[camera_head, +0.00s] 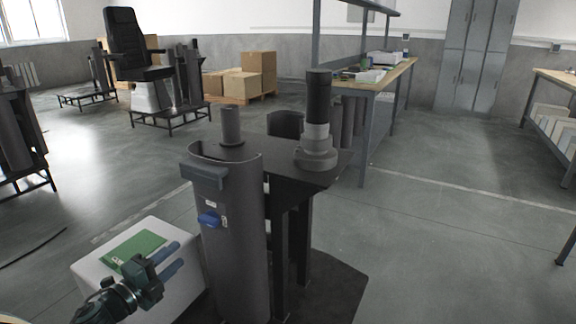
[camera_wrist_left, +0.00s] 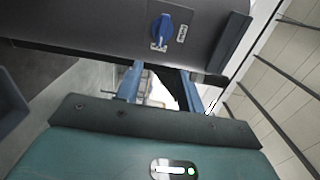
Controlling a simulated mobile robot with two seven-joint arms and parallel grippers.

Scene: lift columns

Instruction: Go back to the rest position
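My left gripper (camera_head: 175,258) comes in from the lower left in the head view. Its two blue fingers are apart with nothing between them, so it is open and empty. It is above and in front of a white box with a green panel on top, to the left of a dark grey lift column (camera_head: 235,245). The column has a blue knob (camera_head: 209,219) on its side. In the left wrist view the same knob (camera_wrist_left: 161,29) shows beyond the open fingers (camera_wrist_left: 163,88). No contact with the column is visible. My right gripper is not in view.
The white box (camera_head: 178,299) with its green panel (camera_head: 134,251) stands beside the column. A dark stand with a tall cylinder (camera_head: 318,115) is behind it. A workbench (camera_head: 375,88), cardboard boxes (camera_head: 243,84) and a black chair (camera_head: 132,50) are farther back. Floor is clear at right.

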